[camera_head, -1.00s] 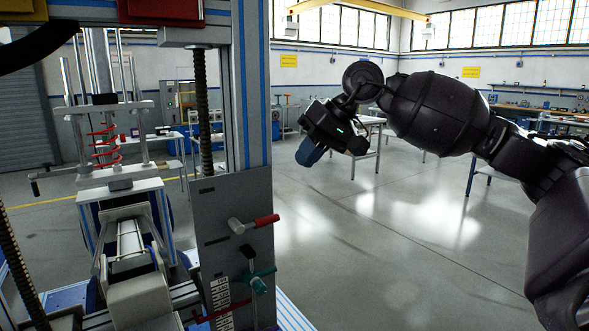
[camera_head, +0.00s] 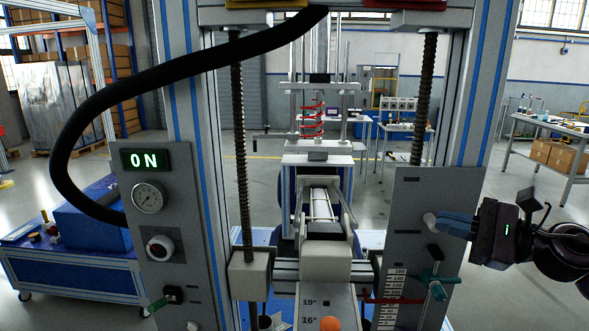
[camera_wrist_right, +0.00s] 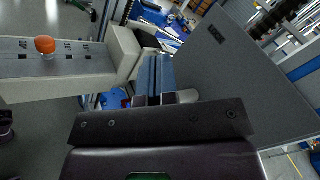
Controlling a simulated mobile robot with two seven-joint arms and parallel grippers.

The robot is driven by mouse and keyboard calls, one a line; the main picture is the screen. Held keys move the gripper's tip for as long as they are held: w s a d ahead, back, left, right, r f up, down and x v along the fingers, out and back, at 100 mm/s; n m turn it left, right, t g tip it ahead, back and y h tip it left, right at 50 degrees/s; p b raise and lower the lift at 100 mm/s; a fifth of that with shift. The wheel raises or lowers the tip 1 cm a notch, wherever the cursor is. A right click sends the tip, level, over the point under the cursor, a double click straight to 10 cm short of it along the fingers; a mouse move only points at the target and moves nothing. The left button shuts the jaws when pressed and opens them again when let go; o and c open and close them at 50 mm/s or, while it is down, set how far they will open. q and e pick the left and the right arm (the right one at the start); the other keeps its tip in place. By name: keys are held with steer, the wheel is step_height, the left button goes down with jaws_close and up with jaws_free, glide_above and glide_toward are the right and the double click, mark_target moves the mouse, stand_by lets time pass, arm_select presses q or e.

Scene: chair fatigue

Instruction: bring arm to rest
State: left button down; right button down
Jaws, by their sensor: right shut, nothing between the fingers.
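My right gripper (camera_head: 445,223) comes in from the right in the head view, with blue fingers shut and nothing between them. The fingertips overlap the lever (camera_head: 430,220) on the machine's right grey panel (camera_head: 410,205); its red handle is hidden behind them. Whether they touch it I cannot tell. In the wrist view, the shut fingers (camera_wrist_right: 152,75) point up the picture, with a pale rod (camera_wrist_right: 187,96) close beside them. The testing machine (camera_head: 185,110) fills the middle of the head view, and its display (camera_head: 160,159) reads "ON". My left gripper is out of view.
A teal-handled lever (camera_head: 436,287) sits just below my right gripper. An orange ball (camera_head: 330,324) tops the marked front bar, also seen in the wrist view (camera_wrist_right: 45,45). A black hose (camera_head: 150,75) arches at left. Open floor and a workbench (camera_head: 560,130) lie to the right.

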steer(key=s+d+f+n+t+h, duration=0.25)
steer(key=f+n+h, duration=0.4)
steer(key=n, duration=0.45)
steer(key=s+d+f+n+t+h, duration=0.25)
steer(key=f+n+h, duration=0.35)
steer(key=n, duration=0.6)
steer(key=s+d+f+n+t+h, duration=0.2)
steer(key=s+f+n+h, duration=0.15)
steer(key=f+n, duration=0.55)
steer(key=s+a+f+m+g, duration=0.3)
steer(key=s+f+m+g, duration=0.4)
steer(key=s, duration=0.5)
steer(key=s+a+f+m+g, duration=0.2)
steer(key=s+f+m+g, duration=0.5)
steer(key=s, duration=0.4)
steer(key=w+f+t, duration=0.7)
steer(key=f+t, duration=0.1)
steer(key=shift+w+a+m, duration=0.15)
steer(key=shift+w+m, duration=0.15)
steer(key=shift+w, duration=0.05)
steer(key=shift+f+t, duration=0.1)
steer(key=shift+t, duration=0.2)
